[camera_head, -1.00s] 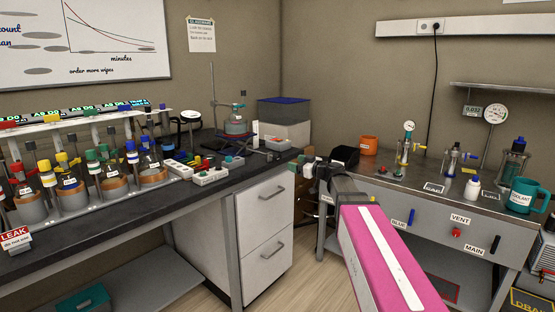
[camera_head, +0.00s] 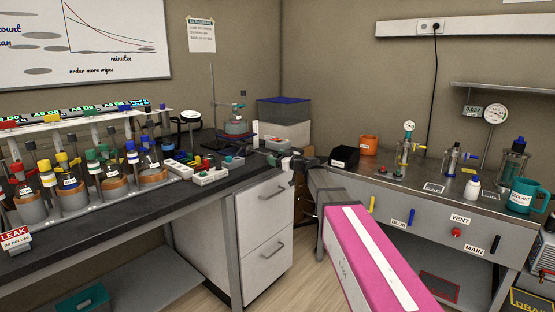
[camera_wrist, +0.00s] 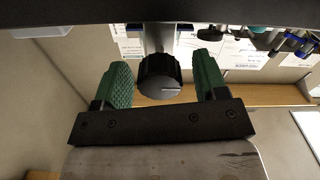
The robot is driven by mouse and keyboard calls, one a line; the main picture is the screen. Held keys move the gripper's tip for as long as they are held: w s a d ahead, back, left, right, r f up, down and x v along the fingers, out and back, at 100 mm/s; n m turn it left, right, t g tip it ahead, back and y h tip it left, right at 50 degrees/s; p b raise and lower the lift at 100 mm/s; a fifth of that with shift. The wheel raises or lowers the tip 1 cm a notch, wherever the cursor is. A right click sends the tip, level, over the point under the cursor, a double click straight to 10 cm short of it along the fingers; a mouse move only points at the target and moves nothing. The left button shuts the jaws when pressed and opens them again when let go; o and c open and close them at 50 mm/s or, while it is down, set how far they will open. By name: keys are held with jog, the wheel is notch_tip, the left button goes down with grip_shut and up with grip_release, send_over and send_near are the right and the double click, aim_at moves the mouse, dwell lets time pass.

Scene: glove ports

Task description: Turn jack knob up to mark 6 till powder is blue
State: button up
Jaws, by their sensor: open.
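A black round knob (camera_wrist: 158,77) with a pale line on its face fills the middle of the wrist view. It sits on a metal shaft coming from a bracket above it. My gripper (camera_wrist: 161,66) is open, with one green finger on each side of the knob and a visible gap on both sides. In the head view, my gripper (camera_head: 288,160) is at the bench's right end, near the flask (camera_head: 237,127) on its stand. The flask's contents look grey-blue, but the powder is too small to judge. The knob and its marks cannot be made out in the head view.
The right metal bench (camera_head: 400,180) carries an orange cup (camera_head: 369,146), gauges and a teal mug (camera_head: 526,196).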

jog(key=c, duration=0.9)
jog(key=shift+m, duration=0.3)
